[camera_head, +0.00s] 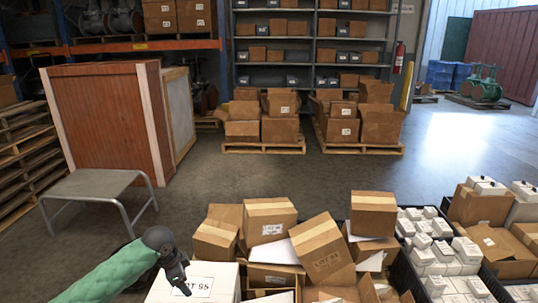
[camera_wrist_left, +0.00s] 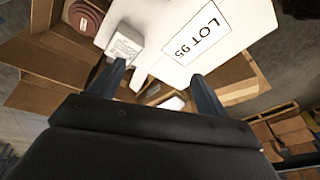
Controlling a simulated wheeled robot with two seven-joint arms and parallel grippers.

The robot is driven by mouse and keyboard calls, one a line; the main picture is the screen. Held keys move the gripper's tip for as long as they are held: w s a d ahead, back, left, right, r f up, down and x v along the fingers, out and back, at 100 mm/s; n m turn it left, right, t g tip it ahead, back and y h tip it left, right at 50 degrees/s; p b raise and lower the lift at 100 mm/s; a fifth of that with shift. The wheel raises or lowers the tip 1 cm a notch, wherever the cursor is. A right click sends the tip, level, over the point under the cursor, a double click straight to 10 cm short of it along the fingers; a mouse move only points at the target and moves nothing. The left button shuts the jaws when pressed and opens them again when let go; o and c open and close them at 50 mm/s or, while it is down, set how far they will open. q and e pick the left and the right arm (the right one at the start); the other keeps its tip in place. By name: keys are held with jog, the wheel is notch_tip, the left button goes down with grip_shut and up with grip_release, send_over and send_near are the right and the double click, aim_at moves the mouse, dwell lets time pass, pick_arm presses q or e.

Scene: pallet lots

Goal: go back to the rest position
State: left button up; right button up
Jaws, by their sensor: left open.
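My left gripper (camera_head: 181,287) reaches in from the left on a green-sleeved arm and points down at a white panel (camera_head: 222,284) with a LOT 95 label. In the left wrist view, my left gripper (camera_wrist_left: 158,70) is open, its two dark fingers spread apart, with nothing held between them. The white panel (camera_wrist_left: 160,40) lies beyond the fingers. A small white box (camera_wrist_left: 124,44) is beside the left fingertip; I cannot tell whether they touch. My right gripper is in neither view.
Several cardboard boxes (camera_head: 271,218) are piled in front of me. Black crates of white boxes (camera_head: 430,254) stand to the right. A grey metal stool (camera_head: 98,184) and a large wooden crate (camera_head: 103,118) stand at left. Loaded pallets (camera_head: 263,148) are farther back, with open floor between.

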pick_arm(q)
jog(key=d+r+n+t+y+p, duration=0.1)
jog(key=d+r+n+t+p, duration=0.25)
jog(key=r, duration=0.55)
jog(key=s+d+r+n+t+p, duration=0.1)
jog(key=s+d+r+n+t, duration=0.15)
jog(key=s+d, duration=0.5)
jog(key=s+d+f+n+g+p, duration=0.1)
jog(key=s+f+n+g+p, duration=0.1)
jog(key=s, duration=1.4)
jog(key=s+d+f+n+g+h+p, duration=0.1)
jog(key=s+f+g+p, duration=0.3)
jog(key=s, duration=1.2)
notch_tip(320, 180, down, 3)
jog(key=n+p, duration=0.1)
jog(key=p, duration=0.1)
jog(key=shift+s+d+f+p, duration=0.15)
jog(key=shift+s+f+p, duration=0.05)
jog(key=shift+p, duration=0.2)
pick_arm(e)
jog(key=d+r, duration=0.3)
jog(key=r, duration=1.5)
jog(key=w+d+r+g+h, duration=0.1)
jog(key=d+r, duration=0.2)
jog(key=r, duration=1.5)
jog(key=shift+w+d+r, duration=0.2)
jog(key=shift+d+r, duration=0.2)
